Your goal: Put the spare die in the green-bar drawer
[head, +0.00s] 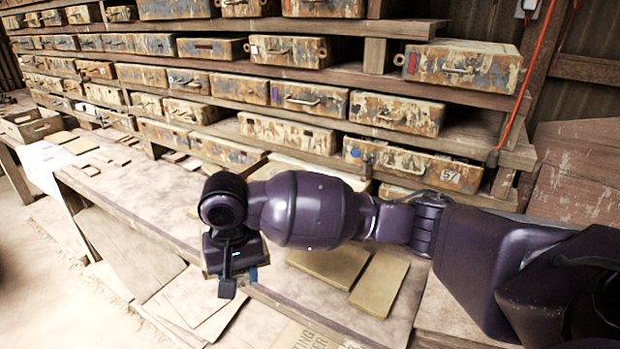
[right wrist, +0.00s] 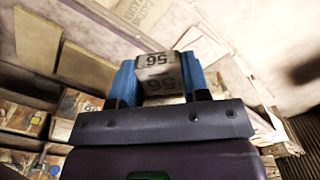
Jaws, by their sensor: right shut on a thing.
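My right gripper (head: 236,278) hangs over the front edge of the workbench in the head view, pointing down. In the right wrist view its blue fingers are shut on a tan block marked 56, the die (right wrist: 158,80). In the head view the die is mostly hidden behind the gripper. Paint-worn drawers fill the shelves at the back; I cannot make out a green bar on any of them. One drawer (head: 462,66) at upper right has a red mark, and another (head: 410,165) lower down has a blue mark and 57. My left gripper is not in view.
The wooden workbench (head: 130,190) runs along below the shelves. Flat tan boards (head: 380,286) lie on it under my right arm, and small flat pieces lie at the left. An orange cord (head: 525,75) hangs at the right. Loose panels (head: 125,250) lean below the bench.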

